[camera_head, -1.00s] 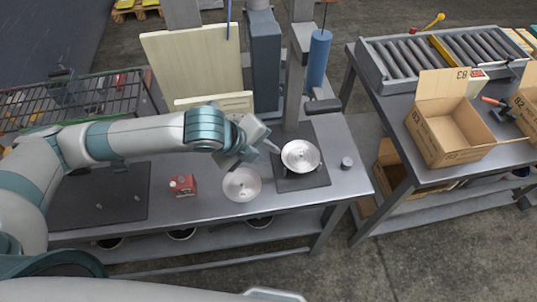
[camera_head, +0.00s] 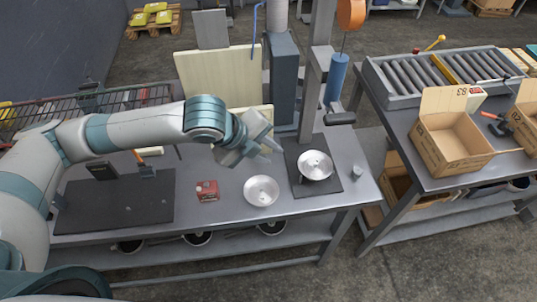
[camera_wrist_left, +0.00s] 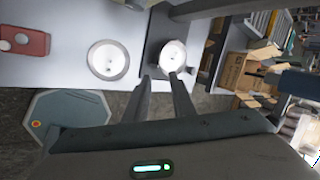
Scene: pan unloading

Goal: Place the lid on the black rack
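A round silvery lid-like piece (camera_head: 261,191) with a small centre detail lies on the grey table. A similar round silvery piece (camera_head: 315,165) sits on a dark square mat to its right; I cannot tell whether a pan is under it. Both show in the left wrist view, the first at left (camera_wrist_left: 108,60) and the second just past my fingertips (camera_wrist_left: 172,56). My left gripper (camera_head: 272,146) hangs above the table, behind and left of the matted piece. Its fingers (camera_wrist_left: 160,78) are apart and empty. A black wire rack (camera_head: 100,102) stands at the back left. My right gripper is not seen.
A red box (camera_head: 207,191) stands left of the first round piece. A dark mat (camera_head: 115,200) covers the table's left part. A small grey cup (camera_head: 357,172) is near the right edge. A post (camera_head: 312,85) and pale board (camera_head: 220,78) rise behind. Cardboard boxes (camera_head: 450,145) stand on the right table.

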